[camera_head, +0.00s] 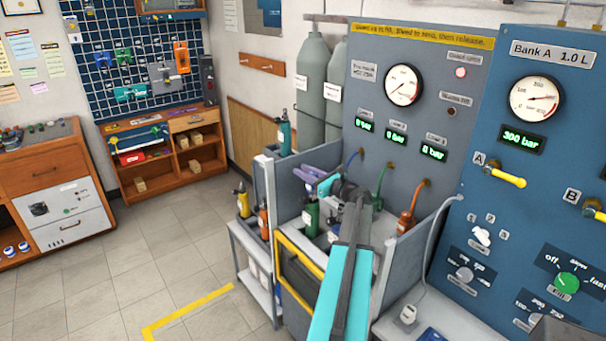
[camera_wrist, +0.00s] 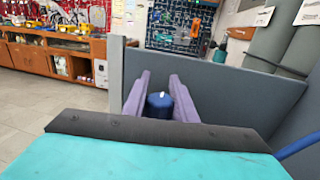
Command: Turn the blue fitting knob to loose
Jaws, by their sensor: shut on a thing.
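The blue fitting knob (camera_wrist: 159,105) shows in the wrist view as a dark blue round piece with a small white mark on top. It sits between the two purple fingers of my gripper (camera_wrist: 158,98), which are shut on it from both sides. In the head view my gripper (camera_head: 312,175) is at the left part of the test bay. The knob cannot be made out there behind the fingers and arm. A blue hose (camera_head: 354,156) comes out of the panel near my gripper.
Grey partition walls (camera_head: 285,185) bound the bay. A green bottle (camera_head: 312,218) and an orange bottle (camera_head: 406,222) stand in it. The grey panel (camera_head: 450,130) has a gauge (camera_head: 403,85) and several green displays. Open floor (camera_head: 185,265) lies to the left.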

